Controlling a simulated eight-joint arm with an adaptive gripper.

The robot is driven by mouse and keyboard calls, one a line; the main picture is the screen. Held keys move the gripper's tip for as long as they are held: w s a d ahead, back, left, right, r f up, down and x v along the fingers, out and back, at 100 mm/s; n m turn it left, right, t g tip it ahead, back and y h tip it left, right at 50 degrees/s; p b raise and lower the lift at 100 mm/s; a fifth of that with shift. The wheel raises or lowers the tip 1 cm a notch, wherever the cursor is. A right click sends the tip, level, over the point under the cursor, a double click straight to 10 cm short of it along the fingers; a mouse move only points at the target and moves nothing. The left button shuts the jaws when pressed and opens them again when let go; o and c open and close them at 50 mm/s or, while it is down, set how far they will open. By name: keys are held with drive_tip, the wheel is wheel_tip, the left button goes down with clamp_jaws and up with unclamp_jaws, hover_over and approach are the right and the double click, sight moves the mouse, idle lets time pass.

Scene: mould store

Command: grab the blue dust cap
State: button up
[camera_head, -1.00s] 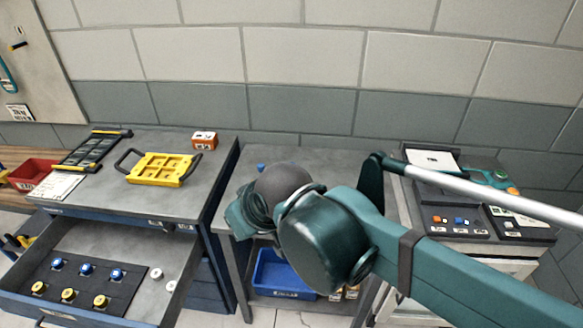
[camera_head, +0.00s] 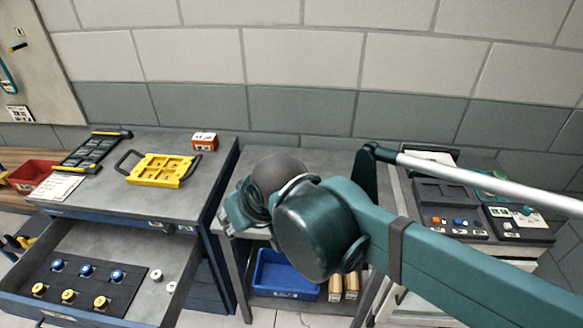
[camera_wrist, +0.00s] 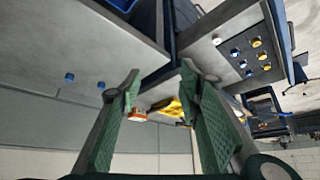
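Two small blue caps lie on the grey middle bench in the wrist view, one further left (camera_wrist: 69,77) and one nearer my fingers (camera_wrist: 101,86). Several blue-topped pieces (camera_head: 87,269) stand in a row in the dark insert of the open drawer. They also show in the wrist view (camera_wrist: 248,73). I cannot tell for sure which of these is the dust cap. My gripper (camera_wrist: 160,72) is open, with nothing between its green-padded fingers. In the head view, my gripper (camera_head: 238,215) is over the middle bench's left part, and my arm hides the bench caps.
The open drawer (camera_head: 110,238) also holds yellow pieces (camera_head: 69,296) and white rings (camera_head: 156,274). A yellow handled plate (camera_head: 160,169) and an orange box (camera_head: 204,142) stand on the left bench. A blue bin (camera_head: 285,275) sits below the middle bench.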

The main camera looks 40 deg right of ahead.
drive_tip(key=w+d+r+m+g+p, duration=0.2)
drive_tip(key=w+d+m+p, duration=0.25)
drive_tip(key=w+d, duration=0.3)
drive_tip(key=w+d+r+m+g+p, duration=0.25)
drive_tip(key=w+d+m, duration=0.25)
drive_tip(key=w+d, duration=0.3)
drive_tip(key=shift+w+d+f+m+g+p, duration=0.4)
drive_tip(key=shift+w+d+f+m+p, duration=1.1)
drive_tip(key=shift+d, duration=1.8)
drive_tip(key=shift+w+d+f+m+g+p, duration=0.6)
drive_tip(key=shift+w+d+f+m, duration=1.1)
drive_tip(key=shift+d+f, duration=1.35)
drive_tip(key=shift+w+d+f+m+g+p, duration=0.25)
drive_tip(key=shift+w+d+f+m+p, duration=1.35)
drive_tip(key=shift+d, duration=2)
drive_tip(key=shift+w+f+n+b, duration=0.2)
drive_tip(key=shift+n+b, duration=0.05)
drive_tip(key=shift+b, duration=0.05)
drive_tip(key=shift+f, duration=1.25)
drive_tip(key=shift+f, duration=0.15)
